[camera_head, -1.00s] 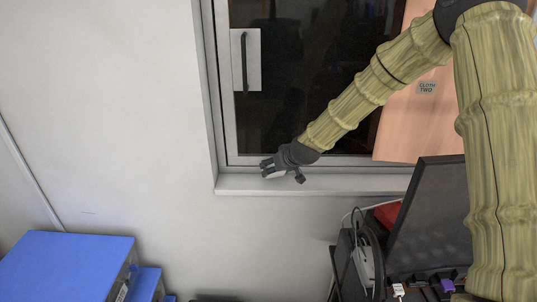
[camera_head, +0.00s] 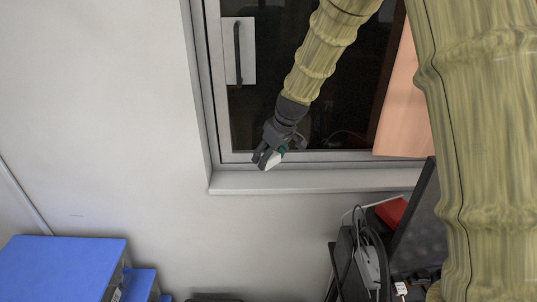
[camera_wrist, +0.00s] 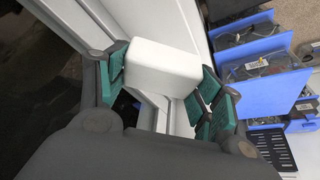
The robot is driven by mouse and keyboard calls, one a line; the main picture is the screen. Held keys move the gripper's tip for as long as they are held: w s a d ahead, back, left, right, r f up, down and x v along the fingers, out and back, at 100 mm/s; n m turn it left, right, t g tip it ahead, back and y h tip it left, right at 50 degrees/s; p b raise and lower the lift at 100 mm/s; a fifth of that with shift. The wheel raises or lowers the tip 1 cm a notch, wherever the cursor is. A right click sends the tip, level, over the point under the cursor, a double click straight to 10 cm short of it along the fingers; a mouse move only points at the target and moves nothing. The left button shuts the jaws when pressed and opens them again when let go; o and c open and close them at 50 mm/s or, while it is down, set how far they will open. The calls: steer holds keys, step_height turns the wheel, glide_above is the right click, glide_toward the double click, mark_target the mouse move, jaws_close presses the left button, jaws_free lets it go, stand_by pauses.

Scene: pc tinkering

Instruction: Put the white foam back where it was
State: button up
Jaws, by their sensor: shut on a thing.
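The white foam (camera_wrist: 160,66) is a small white block with rounded edges. In the wrist view it sits between the green pads of my gripper (camera_wrist: 162,85), which is shut on it. In the head view my gripper (camera_head: 268,160) points down in front of the lower left part of the window, just above the window sill (camera_head: 300,181). A small white part of the foam (camera_head: 274,161) shows between the fingers there. I cannot tell whether the foam touches the sill.
Blue bins (camera_head: 65,268) stand at the lower left, and blue drawers with parts (camera_wrist: 265,75) show in the wrist view. A dark monitor (camera_head: 418,222) and cables are at the lower right. An orange panel (camera_head: 403,110) hangs by the window. The sill right of my gripper is clear.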

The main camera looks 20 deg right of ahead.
steer(key=shift+w+a+r, duration=0.1)
steer(key=shift+a+r, duration=0.05)
steer(key=shift+a, duration=0.1)
steer(key=shift+d+f+b, duration=0.1)
steer(key=shift+f+b, duration=1.9)
steer(key=shift+f, duration=2)
steer(key=shift+f, duration=0.4)
steer(key=o, duration=0.9)
steer(key=o, duration=0.6)
